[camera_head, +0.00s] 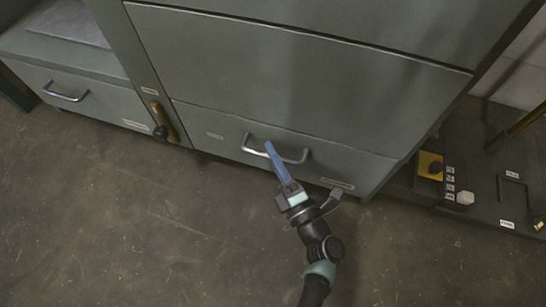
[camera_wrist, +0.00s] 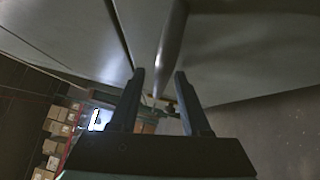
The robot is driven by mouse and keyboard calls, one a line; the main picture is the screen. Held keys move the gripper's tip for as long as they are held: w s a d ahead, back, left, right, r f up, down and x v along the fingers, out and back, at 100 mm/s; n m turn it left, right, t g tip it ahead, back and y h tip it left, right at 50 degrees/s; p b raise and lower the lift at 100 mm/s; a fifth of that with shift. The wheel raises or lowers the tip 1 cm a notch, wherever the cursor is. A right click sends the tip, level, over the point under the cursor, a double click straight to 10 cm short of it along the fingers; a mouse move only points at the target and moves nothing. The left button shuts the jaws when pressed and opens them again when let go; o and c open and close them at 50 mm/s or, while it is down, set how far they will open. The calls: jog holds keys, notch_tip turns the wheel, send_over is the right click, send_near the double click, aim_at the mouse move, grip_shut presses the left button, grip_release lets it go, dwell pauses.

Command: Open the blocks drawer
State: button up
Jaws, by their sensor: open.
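A grey lower drawer (camera_head: 215,123) with a curved metal handle (camera_head: 296,160) is in the middle of the head view. It looks shut, flush with the cabinet; the writing on its labels is too small to read. My gripper (camera_head: 268,145) is at this handle, its blue fingers overlapping the bar left of its middle. In the wrist view my gripper (camera_wrist: 160,72) is open, with the metal bar (camera_wrist: 172,45) showing between its two dark fingers. I cannot tell whether the fingers touch the bar.
Another drawer with a handle (camera_head: 66,96) is at the left. A yellow-and-black fitting (camera_head: 163,119) is on the post between them. At the right, a dark floor-level board (camera_head: 480,212) carries a yellow block (camera_head: 430,165) and small parts. The floor (camera_head: 130,225) in front is clear.

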jog(key=shift+w, duration=0.1)
grip_shut()
dwell(1.4)
